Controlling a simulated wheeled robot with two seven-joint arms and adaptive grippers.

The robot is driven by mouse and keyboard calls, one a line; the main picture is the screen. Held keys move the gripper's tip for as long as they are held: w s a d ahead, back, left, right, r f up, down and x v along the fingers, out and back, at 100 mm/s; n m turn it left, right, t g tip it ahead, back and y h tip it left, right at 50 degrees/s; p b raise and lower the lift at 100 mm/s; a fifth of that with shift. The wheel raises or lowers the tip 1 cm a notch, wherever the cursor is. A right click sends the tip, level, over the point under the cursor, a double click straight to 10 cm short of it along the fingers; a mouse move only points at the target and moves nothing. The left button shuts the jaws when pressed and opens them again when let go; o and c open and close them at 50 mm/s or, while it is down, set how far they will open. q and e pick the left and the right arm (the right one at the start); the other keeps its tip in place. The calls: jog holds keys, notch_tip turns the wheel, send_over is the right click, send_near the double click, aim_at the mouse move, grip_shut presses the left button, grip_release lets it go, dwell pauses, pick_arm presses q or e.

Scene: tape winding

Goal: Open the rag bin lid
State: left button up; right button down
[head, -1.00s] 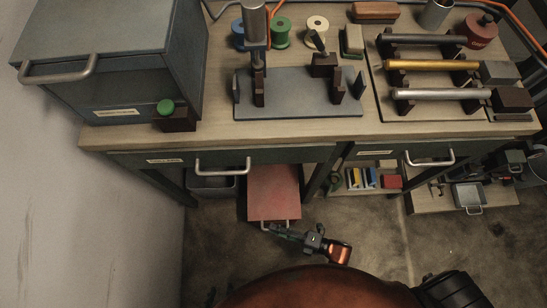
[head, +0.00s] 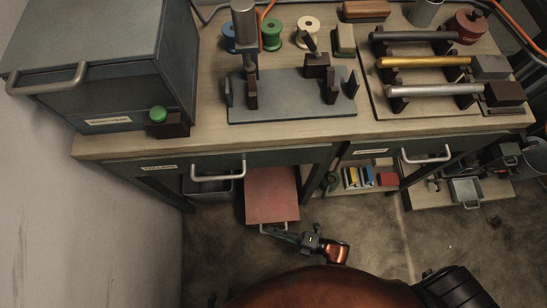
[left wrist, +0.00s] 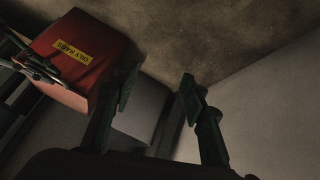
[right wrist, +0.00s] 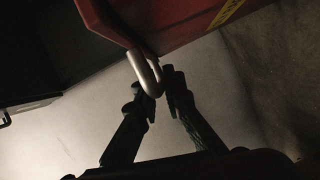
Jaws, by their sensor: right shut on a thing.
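The rag bin (left wrist: 75,48) is a red box on the floor under the bench, with a yellow "OILY RAGS" label. Its flat red lid (head: 271,192) shows in the head view and looks closed. A pale U-shaped handle (right wrist: 146,76) stands out from the lid's front edge. My right gripper (head: 268,230) is at that handle; its fingers (right wrist: 160,84) are shut on it in the right wrist view. My left gripper (left wrist: 157,90) is open and empty, apart from the bin, which lies beyond it to the left in the left wrist view.
The workbench (head: 300,137) overhangs the bin's far side. A drawer handle (head: 218,176) juts out above it to the left. A grey bin (head: 208,188) stands left of the rag bin. A low shelf (head: 362,190) is to the right.

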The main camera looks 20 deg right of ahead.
pick_arm(q)
jog(key=shift+r, duration=0.1)
pick_arm(e)
jog(key=shift+r, duration=0.1)
dwell(0.3)
